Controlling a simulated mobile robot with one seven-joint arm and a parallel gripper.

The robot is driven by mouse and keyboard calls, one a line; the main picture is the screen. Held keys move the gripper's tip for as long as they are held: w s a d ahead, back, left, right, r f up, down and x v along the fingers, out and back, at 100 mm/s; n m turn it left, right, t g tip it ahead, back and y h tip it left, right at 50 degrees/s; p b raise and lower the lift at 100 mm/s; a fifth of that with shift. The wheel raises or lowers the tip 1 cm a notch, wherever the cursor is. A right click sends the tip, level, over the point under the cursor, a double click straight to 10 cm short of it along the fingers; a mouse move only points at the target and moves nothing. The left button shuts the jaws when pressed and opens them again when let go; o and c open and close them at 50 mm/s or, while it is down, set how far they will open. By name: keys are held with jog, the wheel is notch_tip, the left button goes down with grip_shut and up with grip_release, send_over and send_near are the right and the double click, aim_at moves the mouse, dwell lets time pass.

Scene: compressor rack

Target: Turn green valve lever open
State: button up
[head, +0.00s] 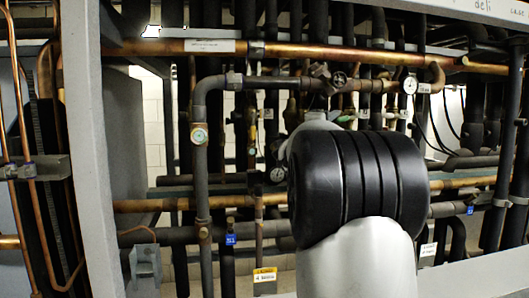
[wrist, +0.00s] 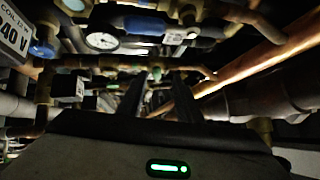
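In the wrist view, my gripper (wrist: 159,93) reaches forward with its two dark fingers apart. A small green piece (wrist: 157,72) shows ahead, between the fingertips in the picture. It may be the green valve lever, but it is too small and dark to tell its shape, its angle or whether a finger touches it. In the head view, my arm's white links and black joint cover the centre and hide my gripper.
Copper pipes (head: 350,53) and dark pipes crowd the rack. A round gauge (wrist: 102,40) and a blue-handled part (wrist: 147,25) lie above the fingers in the wrist view. A large copper pipe (wrist: 262,62) slants close on the right. A grey upright (head: 85,140) stands at left. Free room is tight.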

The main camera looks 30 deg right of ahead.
jog(key=s+a+f+n+b, duration=0.15)
jog(key=s+a, duration=0.35)
jog(key=a, duration=0.5)
jog(key=w+a+f+n+t+y, duration=0.1)
jog(key=w+a+n+t+y, duration=0.1)
jog(key=n, duration=0.6)
jog(key=w+a+f+n+t+y+p, duration=0.1)
jog(key=a+f+n+t+y, duration=0.1)
jog(key=a+n+y, duration=0.2)
jog(key=w+a+f+n+t+y+p, duration=0.1)
jog(key=w+a+n+t+y, duration=0.1)
jog(key=a+n, duration=0.4)
jog(key=shift+w+a+f+n+t+y, duration=0.25)
jog(key=shift+n+t+y, duration=0.2)
jog(key=shift+n, duration=2.4)
jog(key=shift+w, duration=0.1)
jog(key=shift+c, duration=0.5)
